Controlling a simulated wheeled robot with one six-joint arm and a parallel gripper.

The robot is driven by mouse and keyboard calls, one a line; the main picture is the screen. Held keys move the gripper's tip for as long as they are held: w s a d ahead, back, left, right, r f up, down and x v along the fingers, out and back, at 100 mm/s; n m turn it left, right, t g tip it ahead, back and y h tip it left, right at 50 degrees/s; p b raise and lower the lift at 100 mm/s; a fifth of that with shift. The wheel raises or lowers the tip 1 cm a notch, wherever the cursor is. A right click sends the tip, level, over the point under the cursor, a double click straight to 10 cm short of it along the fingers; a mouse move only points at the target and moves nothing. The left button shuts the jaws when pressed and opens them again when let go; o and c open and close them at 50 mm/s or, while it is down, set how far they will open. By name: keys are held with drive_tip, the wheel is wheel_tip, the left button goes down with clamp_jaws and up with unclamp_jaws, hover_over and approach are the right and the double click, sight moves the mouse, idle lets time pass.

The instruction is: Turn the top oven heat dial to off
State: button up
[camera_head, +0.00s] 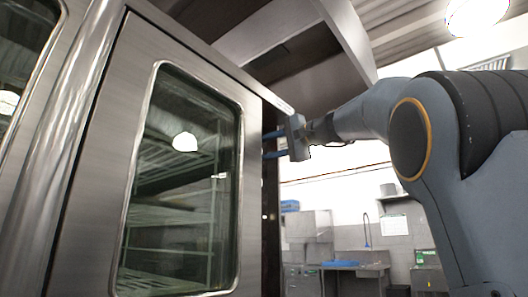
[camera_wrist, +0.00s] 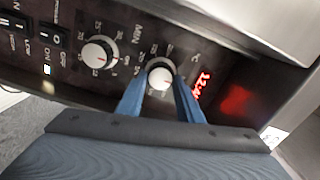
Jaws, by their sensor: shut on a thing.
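The oven control panel (camera_wrist: 125,72) is dark and fills the upper part of the wrist view at a tilt. Two white round dials show on it. My gripper (camera_wrist: 162,83) has its blue fingers shut on the dial (camera_wrist: 160,73) nearer the red display. The other dial (camera_wrist: 99,53) stands free to the left, with numbers around it. In the head view my gripper (camera_head: 270,145) reaches behind the oven door's right edge, and the dials are hidden there.
The steel oven door (camera_head: 85,190) with its window fills the left of the head view. Rocker switches (camera_wrist: 52,38) and a red lit display (camera_wrist: 203,83) are on the panel. A sink counter (camera_head: 355,270) stands in the background.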

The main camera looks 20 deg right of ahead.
drive_tip(key=shift+f, duration=0.1)
drive_tip(key=o, duration=1.1)
drive_tip(key=shift+c, duration=0.2)
drive_tip(key=shift+s, duration=0.1)
drive_tip(key=b+v, duration=0.1)
drive_tip(key=v, duration=0.6)
drive_tip(key=shift+s+d, duration=0.2)
